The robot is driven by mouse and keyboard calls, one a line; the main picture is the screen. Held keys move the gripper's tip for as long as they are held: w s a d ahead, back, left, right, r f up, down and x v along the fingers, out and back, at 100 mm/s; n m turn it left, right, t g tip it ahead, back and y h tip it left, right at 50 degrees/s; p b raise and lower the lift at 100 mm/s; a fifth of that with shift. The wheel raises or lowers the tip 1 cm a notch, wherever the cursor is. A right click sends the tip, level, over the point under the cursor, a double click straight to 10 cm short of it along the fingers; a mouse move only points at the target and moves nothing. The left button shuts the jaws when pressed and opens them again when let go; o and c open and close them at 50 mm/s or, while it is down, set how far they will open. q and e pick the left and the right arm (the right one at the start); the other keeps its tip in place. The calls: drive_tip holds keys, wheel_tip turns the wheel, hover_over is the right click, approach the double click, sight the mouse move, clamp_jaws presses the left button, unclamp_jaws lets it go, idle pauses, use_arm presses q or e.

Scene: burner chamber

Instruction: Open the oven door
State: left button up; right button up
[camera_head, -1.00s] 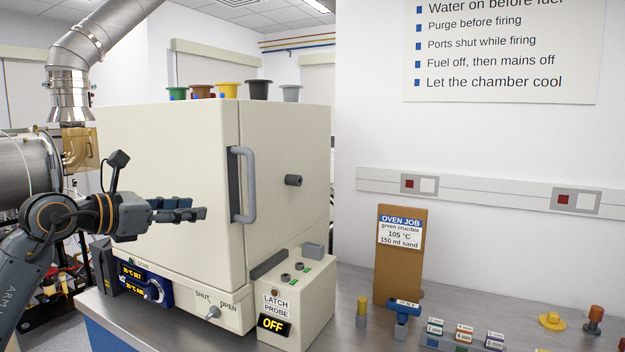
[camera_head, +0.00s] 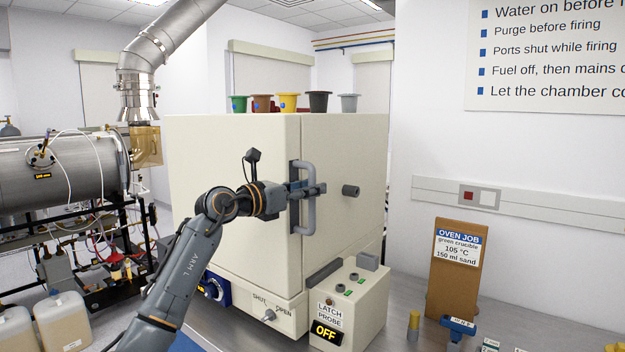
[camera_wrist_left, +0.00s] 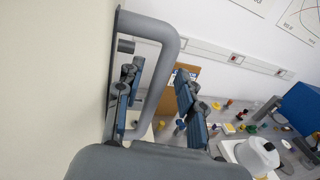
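The cream oven (camera_head: 345,145) stands on the bench, and its front door (camera_head: 235,150) looks shut. The grey vertical bar handle (camera_head: 308,222) is on the door's right edge; it also shows in the left wrist view (camera_wrist_left: 162,78). My left gripper (camera_head: 312,190) is at the handle's mid-height. In the left wrist view its fingers (camera_wrist_left: 157,100) are apart, one inside the handle's loop and one outside it. A gap shows between the outer finger and the bar. My right gripper is not in view.
Several coloured crucibles (camera_head: 288,103) stand on the oven top. A latch probe box (camera_head: 350,305) reading OFF sits at the oven's front right. A SHUT/OPEN knob (camera_head: 269,315) is below the door. An oven job card (camera_head: 457,250) stands on the bench to the right.

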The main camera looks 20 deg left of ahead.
use_arm(q)
drive_tip(key=shift+w+d, duration=0.35)
drive_tip(key=shift+w, duration=0.2)
clamp_jaws()
drive_tip(key=shift+f, duration=0.1)
